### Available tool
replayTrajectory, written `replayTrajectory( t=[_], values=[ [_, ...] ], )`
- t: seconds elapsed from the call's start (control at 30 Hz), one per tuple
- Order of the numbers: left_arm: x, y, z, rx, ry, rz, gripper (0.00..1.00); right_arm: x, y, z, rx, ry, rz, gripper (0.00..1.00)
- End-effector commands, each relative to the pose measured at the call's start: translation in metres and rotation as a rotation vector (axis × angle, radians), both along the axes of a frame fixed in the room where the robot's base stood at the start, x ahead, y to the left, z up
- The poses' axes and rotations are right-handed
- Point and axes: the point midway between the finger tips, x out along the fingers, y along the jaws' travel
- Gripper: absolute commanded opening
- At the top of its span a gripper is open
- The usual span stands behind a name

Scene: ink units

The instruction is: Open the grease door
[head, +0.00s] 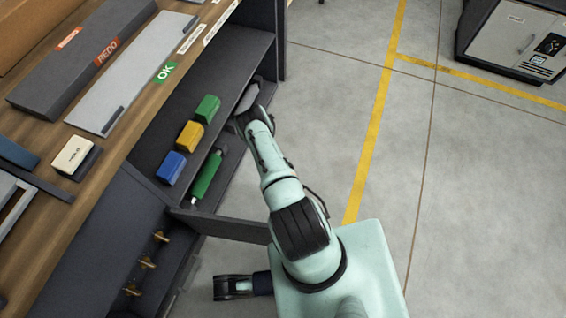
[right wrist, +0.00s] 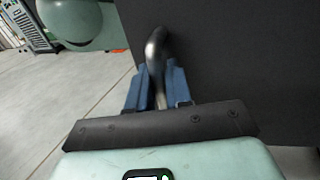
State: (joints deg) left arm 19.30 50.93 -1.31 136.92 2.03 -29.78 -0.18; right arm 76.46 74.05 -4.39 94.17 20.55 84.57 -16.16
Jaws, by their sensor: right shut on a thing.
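In the head view a dark door panel (head: 225,226) stands swung out from the cabinet, its outer end hidden behind my right arm. In the right wrist view a dark panel (right wrist: 240,60), which looks like the same door, carries a curved metal handle (right wrist: 155,48). My right gripper (right wrist: 157,82) is shut on this handle, blue fingers on either side. In the head view its fingers are hidden by the arm.
Inside the cabinet are green (head: 207,108), yellow (head: 190,136) and blue (head: 171,167) containers and a green tool (head: 207,176). Brass fittings (head: 148,262) sit left of the door. A workbench (head: 160,98) lies above. Open floor (head: 480,190) stretches right.

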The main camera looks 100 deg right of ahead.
Motion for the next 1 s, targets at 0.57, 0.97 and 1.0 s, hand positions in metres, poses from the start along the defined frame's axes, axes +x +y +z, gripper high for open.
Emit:
replayTrajectory(
  t=[0.57, 0.97, 1.0],
  values=[
    [0.000, 0.000, 0.000, 0.000, 0.000, 0.000, 0.43, 0.000, 0.000, -0.001, -0.003, 0.000, 0.001, 0.34],
    [-0.007, 0.001, -0.006, -0.001, 0.023, 0.002, 0.43, -0.008, -0.058, -0.002, -0.009, 0.000, 0.001, 0.34],
    [-0.009, 0.001, -0.008, -0.001, 0.029, 0.002, 0.43, -0.009, -0.068, -0.003, -0.009, 0.000, 0.000, 0.34]
  ],
)
